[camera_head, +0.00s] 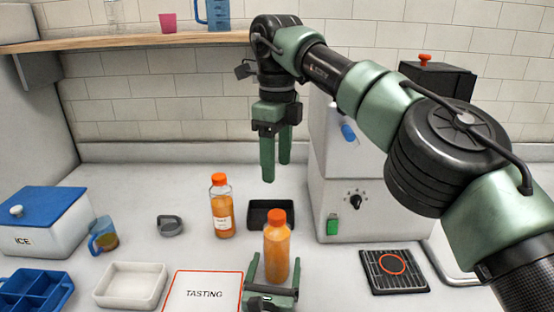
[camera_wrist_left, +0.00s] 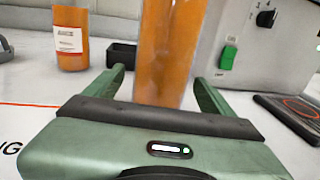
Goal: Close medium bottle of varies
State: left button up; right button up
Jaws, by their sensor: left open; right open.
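An orange-filled bottle (camera_head: 277,250) with an orange cap (camera_head: 276,217) on top stands upright on the counter. My left gripper (camera_head: 273,278) is open, with its fingers on either side of this bottle; the bottle also shows between the fingers in the left wrist view (camera_wrist_left: 166,60). A second orange-filled bottle (camera_head: 222,212) with a white label and an orange cap (camera_head: 218,179) stands behind and to the left; its lower part shows in the left wrist view (camera_wrist_left: 71,40). My right gripper (camera_head: 275,165) is open and empty, pointing down above the counter behind the bottles.
A black tray (camera_head: 268,206) lies behind the nearer bottle. The white juicer (camera_head: 337,160) stands to the right, near a black grate (camera_head: 394,280). The TASTING mat (camera_head: 203,301), white tray (camera_head: 122,299), grey ring-like object (camera_head: 170,225), jug (camera_head: 103,235) and ice box (camera_head: 40,241) are to the left.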

aim_at(275, 271)
pick_arm(q)
jog(key=s, duration=0.3)
jog(key=shift+s+a, duration=0.1)
jog(key=shift+a, duration=0.15)
